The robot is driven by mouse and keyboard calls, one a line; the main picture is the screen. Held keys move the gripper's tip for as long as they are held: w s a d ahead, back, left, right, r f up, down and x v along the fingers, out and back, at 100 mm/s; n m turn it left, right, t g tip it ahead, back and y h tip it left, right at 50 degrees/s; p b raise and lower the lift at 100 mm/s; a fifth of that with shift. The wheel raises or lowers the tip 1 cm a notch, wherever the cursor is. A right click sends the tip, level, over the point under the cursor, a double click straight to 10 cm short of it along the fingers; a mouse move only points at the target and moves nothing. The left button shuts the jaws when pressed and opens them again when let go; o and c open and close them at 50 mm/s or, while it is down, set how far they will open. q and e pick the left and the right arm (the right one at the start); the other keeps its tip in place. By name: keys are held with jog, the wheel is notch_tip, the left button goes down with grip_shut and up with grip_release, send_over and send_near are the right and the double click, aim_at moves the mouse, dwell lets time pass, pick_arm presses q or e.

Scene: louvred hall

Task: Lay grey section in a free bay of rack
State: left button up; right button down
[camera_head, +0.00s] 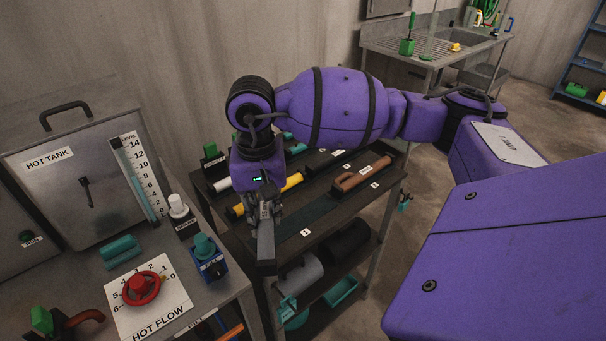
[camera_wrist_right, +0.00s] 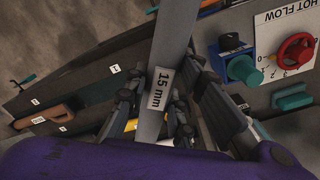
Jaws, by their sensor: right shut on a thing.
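My right gripper (camera_head: 264,207) is shut on the grey section (camera_head: 266,243), a flat bar that hangs out past the fingers toward the rack's near left corner. In the right wrist view the grey section (camera_wrist_right: 176,48) runs up between the fingers and bears a "15 mm" label. The dark rack (camera_head: 325,228) is a shelf top with numbered bays below and beside the gripper. The bay by label 1 (camera_head: 306,232) looks empty. A brown section (camera_head: 362,174) and a yellow section (camera_head: 292,183) lie farther back on it. My arm hides part of the rack. My left gripper is out of view.
To the left, a metal bench holds a hot tank (camera_head: 75,170), a red valve wheel (camera_head: 141,288), a blue-and-teal valve (camera_head: 208,257) and a white knob (camera_head: 179,208). Grey and black rolls lie on the shelf under the rack. Floor is open to the right.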

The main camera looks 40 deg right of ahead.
jog(key=w+d+f+m+b, duration=0.1)
jog(key=w+d+m, duration=0.2)
jog(key=d+m, duration=0.3)
jog(key=w+d+f+m, duration=0.1)
jog(key=w+d+m, duration=0.2)
jog(key=d+m, duration=0.2)
notch_tip(320, 180, down, 7)
jog(key=b, duration=0.3)
jog(key=shift+w+d+f, duration=0.1)
jog(key=shift+w, duration=0.05)
jog(key=shift+f, duration=0.3)
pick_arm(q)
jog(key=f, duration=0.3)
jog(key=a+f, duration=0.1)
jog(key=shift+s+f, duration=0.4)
pick_arm(e)
jog(key=shift+f, duration=0.2)
pick_arm(q)
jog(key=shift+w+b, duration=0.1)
jog(key=shift+b, duration=0.2)
pick_arm(e)
jog(key=shift+f, duration=0.1)
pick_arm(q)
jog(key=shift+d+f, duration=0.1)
pick_arm(e)
jog(key=shift+f, duration=0.15)
